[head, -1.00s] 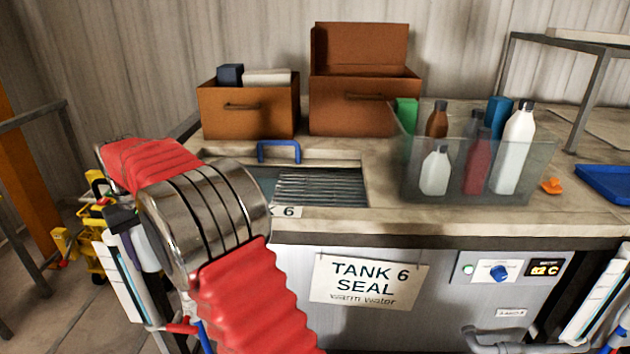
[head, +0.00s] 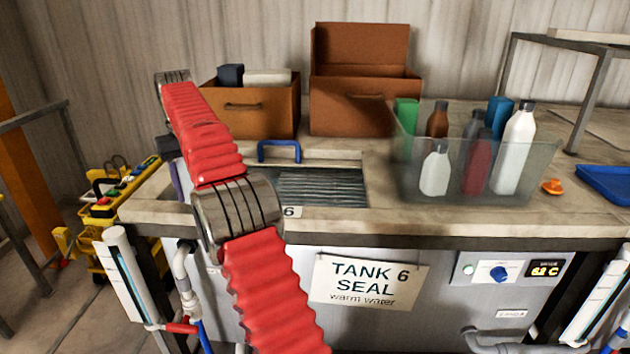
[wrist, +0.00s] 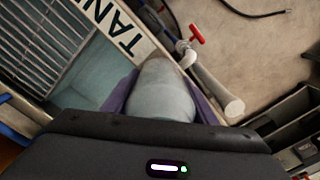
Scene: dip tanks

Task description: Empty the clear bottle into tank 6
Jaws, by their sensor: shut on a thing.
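My gripper (wrist: 160,104) shows two purple fingers in the wrist view, shut on the clear bottle (wrist: 163,88), which looks pale grey and see-through. The bottle's far end reaches over the tank's label strip, near the rim edge, with floor beyond. Its exact tilt and contents cannot be told. In the head view a purple finger (head: 178,181) shows beyond my red arm, at the left end of the counter; the bottle is not clear there. Tank 6 (head: 345,156) holds water and a slatted rack (head: 320,187), right of my gripper. The rack also shows in the wrist view (wrist: 45,45).
A blue handle (head: 279,145) stands at the tank's back edge. Brown boxes (head: 245,115) are behind. A clear bin (head: 415,180) with several bottles is right of the tank. A yellow cart (head: 75,235) stands left. A red-handled valve (wrist: 196,34) shows below the counter edge.

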